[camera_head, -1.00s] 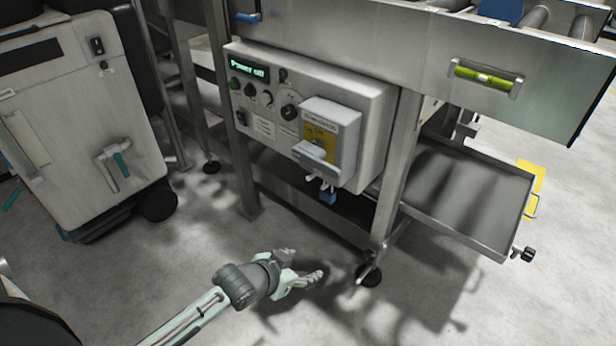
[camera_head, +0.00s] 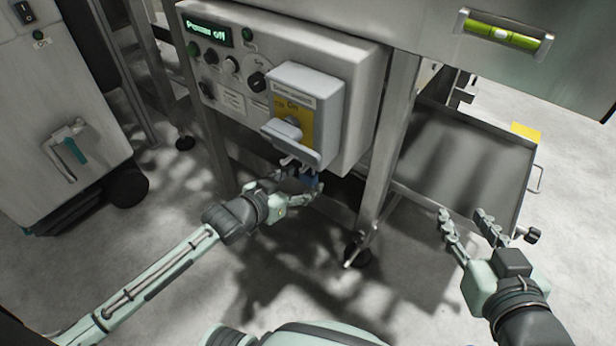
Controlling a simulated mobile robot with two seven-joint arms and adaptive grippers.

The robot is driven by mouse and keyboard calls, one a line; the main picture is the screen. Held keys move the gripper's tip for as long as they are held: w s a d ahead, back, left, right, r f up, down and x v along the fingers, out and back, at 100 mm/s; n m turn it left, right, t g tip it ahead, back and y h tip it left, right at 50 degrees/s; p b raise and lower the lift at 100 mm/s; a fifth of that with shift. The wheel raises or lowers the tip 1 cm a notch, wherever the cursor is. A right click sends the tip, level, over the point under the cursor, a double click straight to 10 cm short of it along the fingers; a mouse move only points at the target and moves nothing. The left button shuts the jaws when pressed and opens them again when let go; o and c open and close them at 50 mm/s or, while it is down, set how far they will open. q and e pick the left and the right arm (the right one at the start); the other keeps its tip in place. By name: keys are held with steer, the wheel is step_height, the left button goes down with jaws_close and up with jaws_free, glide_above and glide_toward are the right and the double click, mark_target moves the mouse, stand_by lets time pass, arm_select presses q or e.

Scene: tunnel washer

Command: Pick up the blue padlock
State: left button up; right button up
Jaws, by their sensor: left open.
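The blue padlock (camera_head: 309,179) hangs below the grey switch box with the yellow plate, at the bottom of the control panel. It is partly hidden by my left gripper (camera_head: 301,183), which is open with its fingers around or right beside it; I cannot tell whether they touch it. My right gripper (camera_head: 466,226) is open and empty, fingers pointing up, in front of the metal tray at the right.
The control panel (camera_head: 225,78) with its "Power off" display and the switch box (camera_head: 305,110) stand just above my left gripper. A frame leg (camera_head: 388,140) stands right of the padlock. A metal tray (camera_head: 465,165) lies at the right. A white cabinet (camera_head: 60,120) stands at the left.

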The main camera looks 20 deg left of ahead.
arm_select(q)
steer(key=shift+x, duration=1.25)
arm_select(e)
steer(key=shift+w+a+r+t+y, duration=0.2)
steer(key=shift+a+r+t, duration=0.2)
steer(key=shift+r, duration=0.25)
steer(key=shift+w+a+r+t+y, duration=0.2)
steer(key=shift+a+r+t, duration=0.1)
steer(key=shift+a+r, duration=0.25)
arm_select(q)
steer(key=shift+c, duration=0.5)
arm_select(e)
steer(key=shift+d, duration=0.1)
arm_select(q)
steer(key=c, duration=1.2)
